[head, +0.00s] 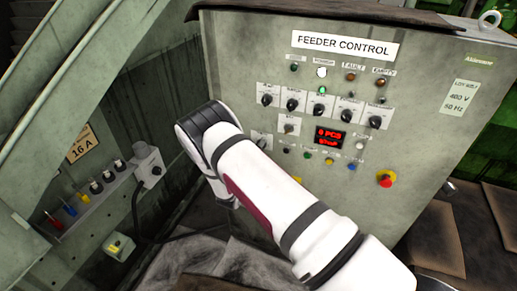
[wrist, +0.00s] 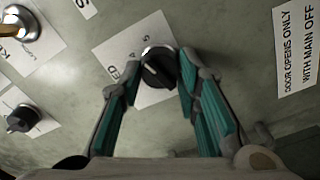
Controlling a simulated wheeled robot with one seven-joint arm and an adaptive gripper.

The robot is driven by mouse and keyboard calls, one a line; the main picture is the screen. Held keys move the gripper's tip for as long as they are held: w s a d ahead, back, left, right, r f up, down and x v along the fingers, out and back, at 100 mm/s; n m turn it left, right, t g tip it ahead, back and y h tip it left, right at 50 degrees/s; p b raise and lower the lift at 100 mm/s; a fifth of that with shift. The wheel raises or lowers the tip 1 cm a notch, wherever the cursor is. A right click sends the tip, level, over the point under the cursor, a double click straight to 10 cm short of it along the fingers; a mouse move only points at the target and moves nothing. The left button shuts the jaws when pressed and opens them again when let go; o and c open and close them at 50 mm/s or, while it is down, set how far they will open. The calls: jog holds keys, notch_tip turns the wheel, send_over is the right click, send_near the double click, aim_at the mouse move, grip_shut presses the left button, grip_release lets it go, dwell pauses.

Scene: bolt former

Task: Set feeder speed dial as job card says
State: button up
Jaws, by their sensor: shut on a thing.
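A round black dial (wrist: 158,68) with a pale pointer line sits on a white label plate (wrist: 112,50) in the wrist view. The plate's lettering is partly covered, so I cannot read its name or the setting. My gripper (wrist: 159,63) has its teal-padded fingers on either side of the dial and is shut on it. In the head view, my arm hides the gripper and most of this spot on the feeder control panel (head: 420,110). I can make out no job card in either view.
The panel has a row of black knobs (head: 320,107), a red display (head: 329,137), coloured buttons and a red emergency stop (head: 386,180). In the wrist view, another black knob (wrist: 22,118) and a metal switch (wrist: 18,25) are at left. A socket strip (head: 95,195) stands at left.

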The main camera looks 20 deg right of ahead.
jog(key=shift+s+d+m+p, duration=0.1)
jog(key=shift+m+p, duration=0.65)
jog(key=shift+m, duration=0.95)
jog(key=o, duration=1.2)
jog(key=shift+c, duration=0.2)
jog(key=v, duration=1.2)
